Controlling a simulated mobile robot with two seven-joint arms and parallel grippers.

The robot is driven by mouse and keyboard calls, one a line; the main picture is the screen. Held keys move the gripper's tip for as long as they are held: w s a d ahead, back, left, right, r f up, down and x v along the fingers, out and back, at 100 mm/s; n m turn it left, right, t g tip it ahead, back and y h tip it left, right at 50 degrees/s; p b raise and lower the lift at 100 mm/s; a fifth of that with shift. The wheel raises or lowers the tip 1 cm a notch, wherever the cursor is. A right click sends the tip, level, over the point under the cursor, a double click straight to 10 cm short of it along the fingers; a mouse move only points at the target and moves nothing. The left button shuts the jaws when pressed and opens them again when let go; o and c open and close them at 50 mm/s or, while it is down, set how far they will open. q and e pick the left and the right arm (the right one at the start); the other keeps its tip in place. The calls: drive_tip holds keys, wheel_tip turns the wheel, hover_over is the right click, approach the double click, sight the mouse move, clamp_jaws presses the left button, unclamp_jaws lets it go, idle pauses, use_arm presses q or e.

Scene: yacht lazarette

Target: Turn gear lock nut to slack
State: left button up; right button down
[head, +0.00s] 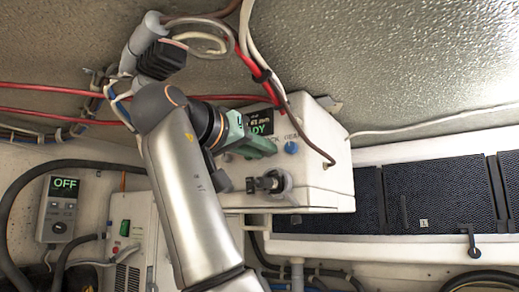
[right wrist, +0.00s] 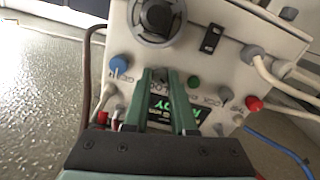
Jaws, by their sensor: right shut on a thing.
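The white control box (head: 325,165) hangs on the wall in the middle of the head view, with a lit green display partly covered by my right gripper. My right gripper (head: 270,146) reaches its front face from the left. In the right wrist view its two green fingers (right wrist: 162,74) are shut on the small gear lock nut (right wrist: 160,74), beside lettering that reads like LOCK. The fingers hide most of the nut, so its turn position cannot be told. A blue knob (head: 291,147) sits just right of the fingertips; it also shows in the right wrist view (right wrist: 122,65). My left gripper is not in view.
A dark round fitting (right wrist: 157,18) projects from the box close to the fingertips. A green button (right wrist: 193,82) and a red knob (right wrist: 253,103) are on the same face. Cables run around the box. A grey unit (head: 60,208) at left reads OFF.

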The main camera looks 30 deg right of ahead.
drive_tip(key=n, duration=0.6)
drive_tip(key=shift+r+n, duration=0.1)
drive_tip(key=shift+n, duration=0.3)
idle(0.4)
drive_tip(key=c, duration=0.7)
unclamp_jaws()
drive_tip(key=shift+c, duration=0.2)
drive_tip(key=v, duration=1.2)
drive_tip(key=shift+s+a, duration=0.2)
drive_tip(key=shift+a, duration=0.05)
